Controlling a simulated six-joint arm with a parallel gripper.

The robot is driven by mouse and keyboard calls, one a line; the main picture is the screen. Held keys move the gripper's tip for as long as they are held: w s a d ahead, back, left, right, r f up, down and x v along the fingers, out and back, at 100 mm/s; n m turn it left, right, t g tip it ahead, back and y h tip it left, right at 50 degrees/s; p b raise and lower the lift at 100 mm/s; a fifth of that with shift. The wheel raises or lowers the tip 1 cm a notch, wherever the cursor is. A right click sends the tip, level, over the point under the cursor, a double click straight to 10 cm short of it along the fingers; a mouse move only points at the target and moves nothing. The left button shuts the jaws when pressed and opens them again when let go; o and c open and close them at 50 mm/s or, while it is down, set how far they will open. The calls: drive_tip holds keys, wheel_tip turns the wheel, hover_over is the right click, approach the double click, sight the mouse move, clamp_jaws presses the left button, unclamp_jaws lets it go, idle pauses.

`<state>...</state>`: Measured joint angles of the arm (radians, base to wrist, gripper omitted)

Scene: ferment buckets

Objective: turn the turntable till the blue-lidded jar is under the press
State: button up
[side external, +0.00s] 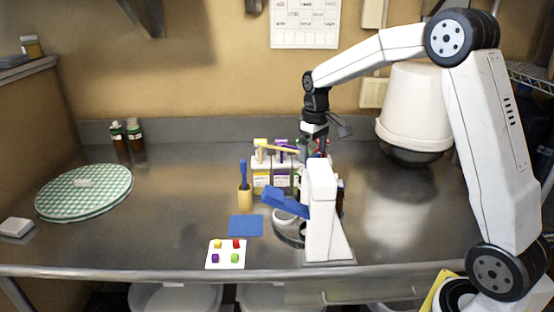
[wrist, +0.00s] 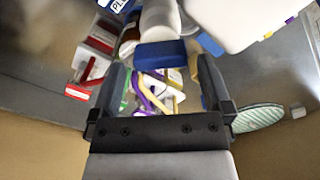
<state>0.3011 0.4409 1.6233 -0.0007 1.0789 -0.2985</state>
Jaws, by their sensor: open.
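The white press (side external: 320,213) with its blue lever (side external: 285,200) stands near the front of the counter. The grey turntable (side external: 287,238) shows low beside the press, mostly hidden by it. I cannot clearly make out the blue-lidded jar in the side view; a small dark blue patch (side external: 341,187) shows right of the press. In the wrist view a blue block-like part (wrist: 162,55) lies just beyond my fingertips; I cannot tell whether it is a lid. My gripper (side external: 313,150) is above and behind the press, and its open fingers (wrist: 162,88) hold nothing.
A green checked round mat (side external: 85,191) lies far left.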

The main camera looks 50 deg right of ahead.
drive_tip(key=shift+f, duration=1.1)
clamp_jaws()
